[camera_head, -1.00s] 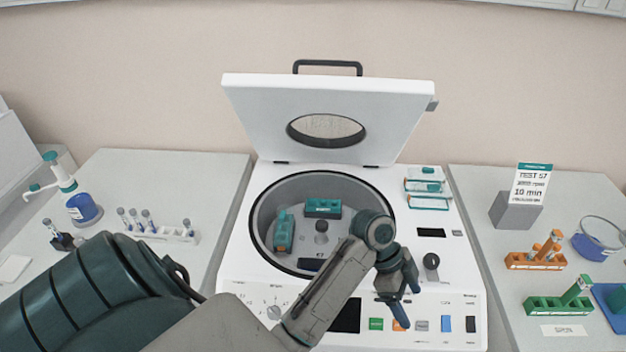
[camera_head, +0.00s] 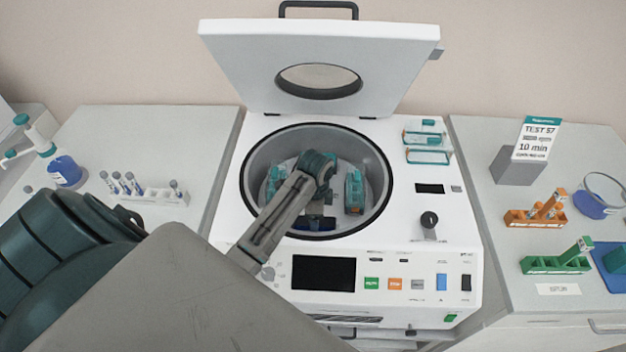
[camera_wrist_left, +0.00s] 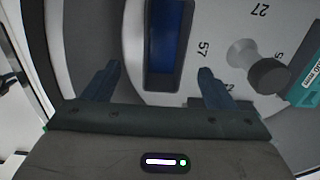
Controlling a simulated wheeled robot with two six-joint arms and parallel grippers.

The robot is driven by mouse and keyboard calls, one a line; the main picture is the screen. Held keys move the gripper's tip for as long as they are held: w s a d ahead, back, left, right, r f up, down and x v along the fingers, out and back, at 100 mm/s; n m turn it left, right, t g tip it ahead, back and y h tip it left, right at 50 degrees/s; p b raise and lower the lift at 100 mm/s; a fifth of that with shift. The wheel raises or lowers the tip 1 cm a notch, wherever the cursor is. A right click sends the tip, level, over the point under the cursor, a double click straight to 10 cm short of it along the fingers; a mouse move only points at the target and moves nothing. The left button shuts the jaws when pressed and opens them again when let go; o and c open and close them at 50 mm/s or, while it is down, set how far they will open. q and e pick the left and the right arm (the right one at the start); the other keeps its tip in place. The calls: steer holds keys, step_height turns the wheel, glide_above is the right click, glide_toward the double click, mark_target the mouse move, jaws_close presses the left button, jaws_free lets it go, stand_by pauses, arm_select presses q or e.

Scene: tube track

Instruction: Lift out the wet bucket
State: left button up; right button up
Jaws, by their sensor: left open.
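The centrifuge (camera_head: 462,232) stands with its lid (camera_head: 400,62) up and its bowl open. Teal buckets sit in the rotor at the left (camera_head: 274,184) and right (camera_head: 354,192). A dark blue bucket (camera_head: 313,223) is at the front of the rotor, partly behind my left arm. In the left wrist view, a dark-framed blue bucket (camera_wrist_left: 166,45) lies ahead of and between my left gripper's fingers, near the number 57. My left gripper (camera_wrist_left: 157,84) is open and empty over the bowl. The back of the rotor is hidden. My right gripper is out of view.
The raised lid stands behind the bowl. A tube rack (camera_head: 160,196) and blue bottle (camera_head: 65,172) are on the left bench. Orange (camera_head: 535,217) and green (camera_head: 555,264) racks and a sign (camera_head: 536,138) are on the right. The rotor's central knob (camera_wrist_left: 268,76) is beside the right finger.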

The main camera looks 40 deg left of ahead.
mark_target(301, 224)
arm_select(q)
steer(key=f+p, duration=0.1)
steer(key=f, duration=0.2)
steer(key=f+p, duration=0.1)
steer(key=shift+w+a+f+p, duration=0.1)
steer(key=shift+a+f+p, duration=0.2)
steer(key=shift+f, duration=0.5)
steer(key=shift+w+r, duration=0.1)
steer(key=c, duration=1)
